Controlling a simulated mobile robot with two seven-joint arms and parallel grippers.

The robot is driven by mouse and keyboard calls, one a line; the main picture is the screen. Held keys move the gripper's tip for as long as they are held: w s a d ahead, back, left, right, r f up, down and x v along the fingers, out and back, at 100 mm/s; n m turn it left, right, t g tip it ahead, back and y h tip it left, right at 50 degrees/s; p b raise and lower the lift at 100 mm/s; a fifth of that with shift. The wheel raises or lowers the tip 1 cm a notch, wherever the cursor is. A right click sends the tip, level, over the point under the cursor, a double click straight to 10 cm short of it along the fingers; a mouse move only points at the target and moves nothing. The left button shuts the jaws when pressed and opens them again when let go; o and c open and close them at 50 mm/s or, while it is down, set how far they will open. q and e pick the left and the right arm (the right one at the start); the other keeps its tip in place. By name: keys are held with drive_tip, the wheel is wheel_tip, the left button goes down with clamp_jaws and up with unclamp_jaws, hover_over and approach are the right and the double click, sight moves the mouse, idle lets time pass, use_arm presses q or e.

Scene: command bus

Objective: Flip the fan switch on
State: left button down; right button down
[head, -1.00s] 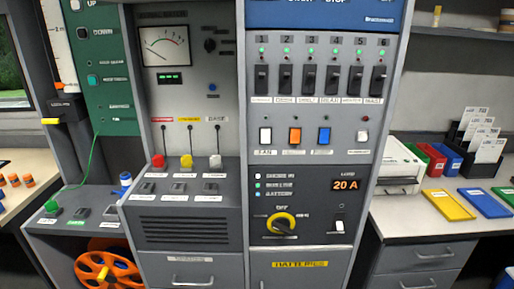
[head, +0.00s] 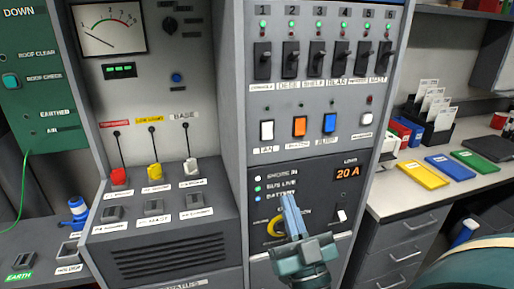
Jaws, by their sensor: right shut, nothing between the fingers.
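The fan switch (head: 267,130) is a white rocker at the left end of a row on the grey panel, above a label that reads FAN. I cannot tell its on or off position. An orange rocker (head: 299,126) and a blue rocker (head: 329,123) sit to its right. My right gripper (head: 289,199) points up in front of the lower panel, its fingers together and empty. Its fingertips show below the rocker row, apart from the fan switch. It partly hides the yellow rotary knob (head: 275,229). My left gripper is not in view.
Several black breakers (head: 262,61) with green lights line the panel above. A 20 A display (head: 347,173) and a white rocker (head: 342,216) are at right. A sloped console (head: 150,215) with red, yellow and white levers stands left. A desk with trays (head: 423,175) is right.

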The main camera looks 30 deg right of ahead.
sight(267, 132)
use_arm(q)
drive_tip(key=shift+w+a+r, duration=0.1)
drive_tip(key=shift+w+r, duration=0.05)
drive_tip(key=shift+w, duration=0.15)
use_arm(e)
drive_tip(key=shift+d+r+m+h, duration=0.2)
drive_tip(key=shift+r+m+h, duration=0.15)
drive_tip(key=shift+h, duration=0.35)
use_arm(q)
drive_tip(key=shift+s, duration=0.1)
